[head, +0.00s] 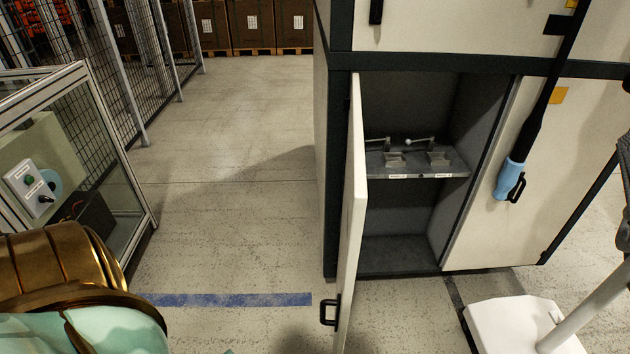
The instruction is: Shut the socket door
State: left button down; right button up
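The socket door is most likely the white door panel (352,220) of the lower left cabinet compartment, but no label on it confirms this. It is hinged on the left and stands wide open toward me, seen nearly edge-on. A black handle (329,311) sits low near its free edge. The open compartment (405,250) is dark inside, with a grey shelf (415,170) bearing two small metal clamp-like fittings (396,158) and labels on its front edge.
The neighbouring right door (480,215) is shut. A white base with a pole (525,325) stands at lower right. A glazed frame (120,160) stands left. The floor (235,190) between is clear.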

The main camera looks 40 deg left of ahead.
aim_at(356, 195)
jog(key=i+j+u, duration=0.1)
jog(key=j+u, duration=0.3)
jog(key=j, duration=0.9)
jog(key=k+l+z, duration=0.1)
jog(key=k+l, duration=0.2)
